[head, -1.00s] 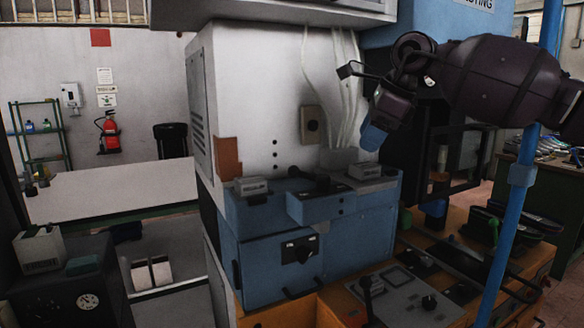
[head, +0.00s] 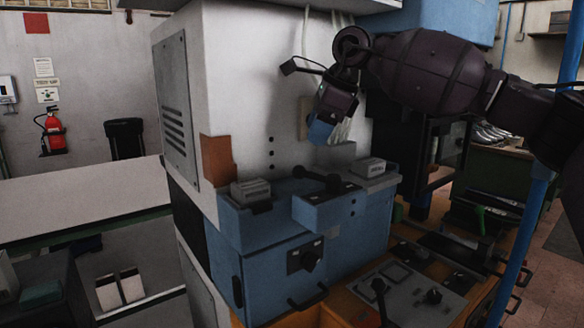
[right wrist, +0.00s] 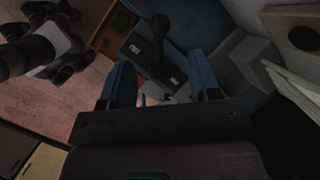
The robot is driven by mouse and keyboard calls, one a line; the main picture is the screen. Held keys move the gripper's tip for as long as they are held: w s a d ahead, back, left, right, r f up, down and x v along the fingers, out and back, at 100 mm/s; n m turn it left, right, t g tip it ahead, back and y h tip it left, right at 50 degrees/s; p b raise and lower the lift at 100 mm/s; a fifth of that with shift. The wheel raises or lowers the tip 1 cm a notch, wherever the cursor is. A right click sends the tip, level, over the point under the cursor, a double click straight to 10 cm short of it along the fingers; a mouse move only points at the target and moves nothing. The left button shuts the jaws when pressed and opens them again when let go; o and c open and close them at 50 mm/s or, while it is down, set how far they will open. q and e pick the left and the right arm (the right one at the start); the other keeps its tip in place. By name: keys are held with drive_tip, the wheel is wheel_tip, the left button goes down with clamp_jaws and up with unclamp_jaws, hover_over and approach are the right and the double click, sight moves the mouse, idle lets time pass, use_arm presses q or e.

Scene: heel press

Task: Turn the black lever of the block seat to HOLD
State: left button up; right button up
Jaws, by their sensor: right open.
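A black lever (head: 318,178) lies on top of the projecting blue block (head: 325,210) of the machine, its knob end toward the left. Small pale marks beside it are too small to read. My right gripper (head: 322,128) is above and slightly behind the lever, apart from it. In the right wrist view its two blue fingers (right wrist: 160,88) are spread, with nothing between them. A black lever with a round knob (right wrist: 160,25) and a dark plate with white marks (right wrist: 142,48) show beyond the fingers there. My left gripper is not in view.
Grey blocks (head: 250,190) and (head: 368,167) flank the lever. A black knob (head: 303,258) is on the blue front. Another black lever (head: 379,290) stands on the grey panel below. A blue post (head: 522,240) rises at right; white cables hang behind my gripper.

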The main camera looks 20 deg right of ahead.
sight(299, 168)
drive_tip(key=x, duration=1)
drive_tip(key=shift+c, duration=0.2)
clamp_jaws()
